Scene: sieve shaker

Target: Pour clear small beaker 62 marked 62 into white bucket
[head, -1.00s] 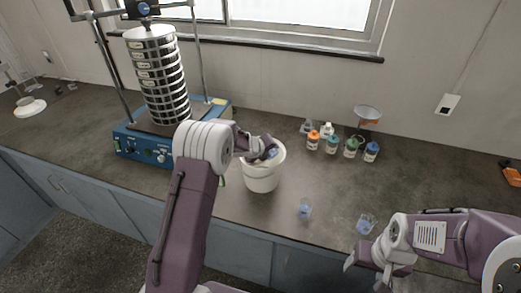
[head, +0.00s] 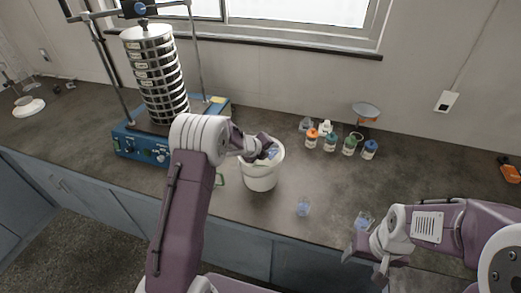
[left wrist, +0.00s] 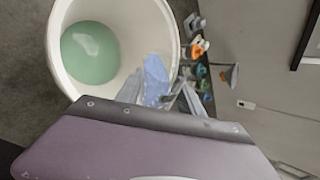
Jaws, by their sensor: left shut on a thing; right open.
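My left gripper (head: 264,151) is shut on a small clear beaker (head: 273,153) with a bluish look, tilted at the bucket's mouth. In the left wrist view, the beaker (left wrist: 155,82) is by the inner edge of the bucket (left wrist: 164,28), and a green round area shows inside the bucket. No mark on the beaker is readable. My right gripper (head: 363,260) is open and empty near the bench's front edge, just below another small beaker (head: 363,220).
Another small bluish beaker (head: 303,208) stands right of the bucket. The sieve shaker (head: 158,85) is at the back left. The right bench is mostly clear.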

